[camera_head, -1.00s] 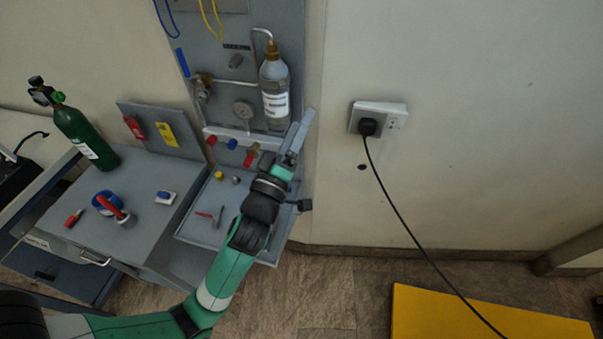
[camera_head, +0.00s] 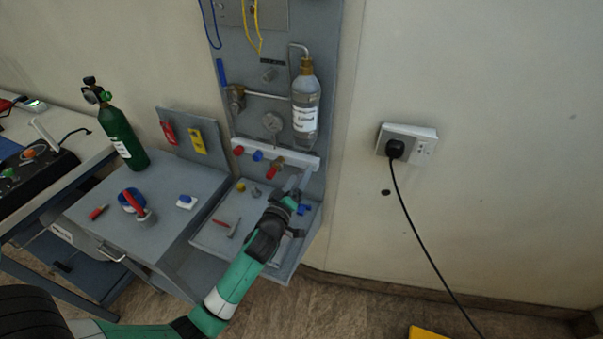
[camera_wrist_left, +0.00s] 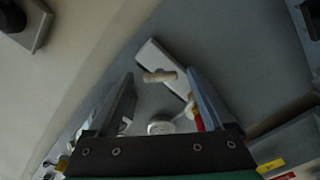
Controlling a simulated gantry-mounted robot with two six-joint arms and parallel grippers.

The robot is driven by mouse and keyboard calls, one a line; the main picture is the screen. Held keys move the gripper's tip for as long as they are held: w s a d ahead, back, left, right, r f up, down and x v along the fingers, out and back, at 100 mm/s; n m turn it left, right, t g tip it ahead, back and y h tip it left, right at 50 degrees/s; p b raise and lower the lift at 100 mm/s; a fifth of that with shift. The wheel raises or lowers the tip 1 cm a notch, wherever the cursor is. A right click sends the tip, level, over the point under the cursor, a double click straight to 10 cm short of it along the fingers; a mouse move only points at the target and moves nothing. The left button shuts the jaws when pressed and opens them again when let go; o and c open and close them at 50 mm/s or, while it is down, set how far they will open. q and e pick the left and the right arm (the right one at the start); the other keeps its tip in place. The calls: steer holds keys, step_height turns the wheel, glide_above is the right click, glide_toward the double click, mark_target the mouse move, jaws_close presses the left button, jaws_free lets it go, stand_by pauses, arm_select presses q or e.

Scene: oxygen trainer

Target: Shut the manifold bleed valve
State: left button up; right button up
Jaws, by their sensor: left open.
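The manifold (camera_head: 296,159) is a pale bar low on the grey wall panel, with red and blue knobs. A brass fitting with a red handle (camera_head: 271,172) hangs near its middle; I cannot tell for sure that this is the bleed valve. My left gripper (camera_head: 298,178) is open, just below and right of that fitting, near the bar's right end. In the left wrist view, the open fingers (camera_wrist_left: 160,80) frame a pale T-shaped handle (camera_wrist_left: 160,76) in front of the bar. A red and brass part (camera_wrist_left: 198,119) is partly hidden by the right finger.
A grey tray (camera_head: 213,238) with small tools lies below. A green cylinder (camera_head: 124,140) stands on the cart at left. A wall socket (camera_head: 408,142) with a black cable is at right.

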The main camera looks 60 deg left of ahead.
arm_select(q)
steer(key=shift+x, duration=1.05)
jaws_close()
